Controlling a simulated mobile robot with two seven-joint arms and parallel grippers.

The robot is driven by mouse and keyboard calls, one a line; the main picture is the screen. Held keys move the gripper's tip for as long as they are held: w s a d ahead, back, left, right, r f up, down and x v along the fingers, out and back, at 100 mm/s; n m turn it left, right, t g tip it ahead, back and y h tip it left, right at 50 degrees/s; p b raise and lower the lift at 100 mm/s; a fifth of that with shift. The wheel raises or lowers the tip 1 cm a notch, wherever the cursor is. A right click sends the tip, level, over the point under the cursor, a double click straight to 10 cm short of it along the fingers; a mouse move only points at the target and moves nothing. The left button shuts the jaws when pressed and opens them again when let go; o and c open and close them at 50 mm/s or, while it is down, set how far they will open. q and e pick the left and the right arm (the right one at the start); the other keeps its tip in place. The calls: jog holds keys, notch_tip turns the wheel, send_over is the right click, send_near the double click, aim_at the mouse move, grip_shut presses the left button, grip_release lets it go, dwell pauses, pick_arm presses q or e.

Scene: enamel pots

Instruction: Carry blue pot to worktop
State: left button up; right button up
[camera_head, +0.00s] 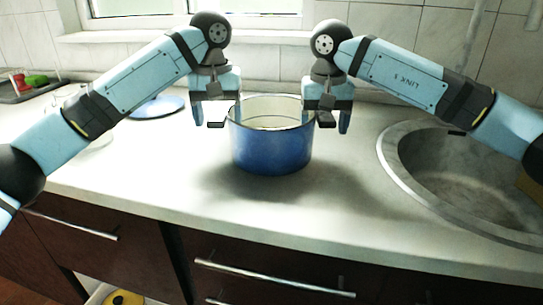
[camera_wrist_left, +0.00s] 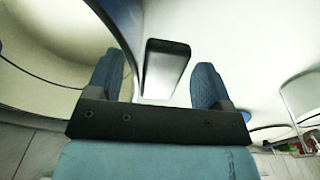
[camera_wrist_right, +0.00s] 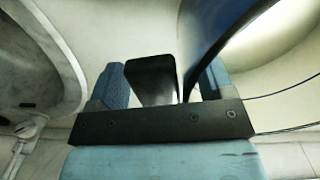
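The blue pot (camera_head: 271,150) is upright at the middle of the pale worktop (camera_head: 130,180), with a cream inside and a dark handle on each side. A shadow lies around its base; I cannot tell whether the base touches the worktop. My left gripper (camera_head: 217,113) points down at the left handle, which stands between its fingers with gaps on both sides in the left wrist view (camera_wrist_left: 165,70). My right gripper (camera_head: 327,113) is at the right handle, which also sits between spread fingers in the right wrist view (camera_wrist_right: 152,78). Both grippers look open.
A round steel sink (camera_head: 430,175) lies to the right of the pot. A blue disc (camera_head: 157,107) lies behind on the left. A dark tray (camera_head: 40,92) with red and green items is at the far left. An open drawer below holds something yellow (camera_head: 122,298).

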jog(key=shift+a, duration=0.1)
jog(key=shift+r, duration=0.15)
pick_arm(q)
notch_tip(320, 180, up, 12)
pick_arm(e)
notch_tip(320, 180, up, 12)
dwell(0.5)
jog(key=shift+s, duration=0.1)
